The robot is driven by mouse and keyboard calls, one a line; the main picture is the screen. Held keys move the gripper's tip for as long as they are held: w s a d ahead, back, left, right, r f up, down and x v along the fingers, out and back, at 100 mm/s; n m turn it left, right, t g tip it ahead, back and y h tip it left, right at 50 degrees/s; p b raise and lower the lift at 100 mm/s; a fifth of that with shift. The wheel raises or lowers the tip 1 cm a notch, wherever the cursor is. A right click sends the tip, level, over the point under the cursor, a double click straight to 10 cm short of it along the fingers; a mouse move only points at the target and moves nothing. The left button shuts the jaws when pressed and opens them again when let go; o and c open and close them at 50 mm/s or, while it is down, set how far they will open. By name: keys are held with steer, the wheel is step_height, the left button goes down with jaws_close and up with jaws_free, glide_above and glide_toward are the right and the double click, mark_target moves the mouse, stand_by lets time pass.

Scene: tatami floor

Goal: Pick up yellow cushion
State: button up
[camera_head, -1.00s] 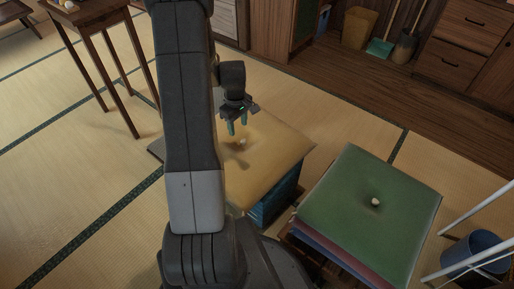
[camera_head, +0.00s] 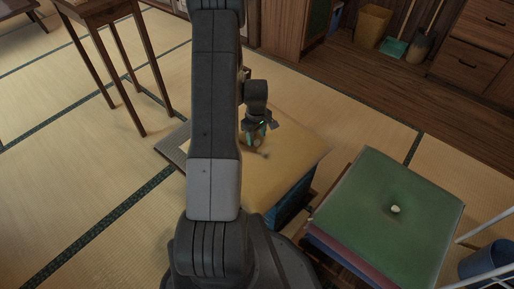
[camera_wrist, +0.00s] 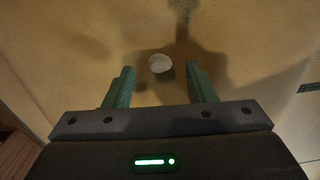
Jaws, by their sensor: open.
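The yellow cushion (camera_head: 299,151) lies flat on top of a stack with a blue cushion (camera_head: 293,203) under it, in the middle of the head view. Its left part is hidden behind my arm. In the wrist view the yellow cushion (camera_wrist: 240,50) fills most of the picture, with a pale round button (camera_wrist: 160,63) at its middle. My gripper (camera_head: 256,143) is over the middle of the yellow cushion, pointing down. In the wrist view my gripper (camera_wrist: 160,85) is open, its two green fingers on either side of the button and a little short of it in the picture.
A second stack, with a green cushion (camera_head: 390,190) on top, stands close on the right. A wooden table (camera_head: 92,12) stands at the upper left. A blue bucket (camera_head: 484,262) is at the lower right. Tatami floor at the left is clear.

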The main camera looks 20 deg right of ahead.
mark_target(257, 141)
step_height(257, 141, down, 3)
steer(key=shift+f+b, duration=0.1)
steer(key=shift+b, duration=0.2)
jaws_close()
steer(key=shift+r, duration=0.25)
